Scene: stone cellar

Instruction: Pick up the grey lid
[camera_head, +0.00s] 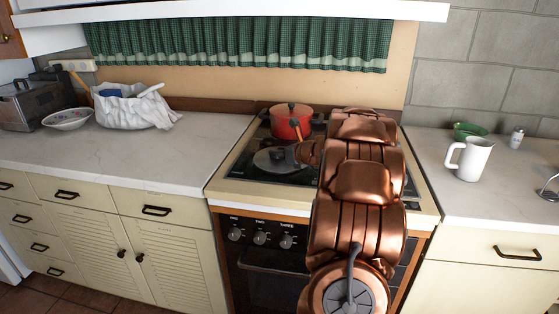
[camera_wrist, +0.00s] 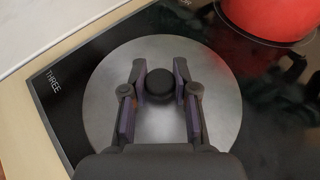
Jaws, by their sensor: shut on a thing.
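The grey lid (camera_wrist: 100,97) is a flat metal disc with a black round knob (camera_wrist: 160,84). It lies over the black stovetop, and I cannot tell if it touches the surface. In the head view the lid (camera_head: 270,161) shows at the front left of the stove, partly hidden by my arm. In the wrist view my gripper (camera_wrist: 160,86) is around the knob, one finger on each side, shut on it. In the head view my copper arm hides most of my gripper.
A red pot (camera_head: 291,122) stands behind the lid on the stove; it also shows close by in the wrist view (camera_wrist: 268,18). A white pitcher (camera_head: 469,159) and a green bowl (camera_head: 470,131) stand on the right counter. The left counter has clear room at its front.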

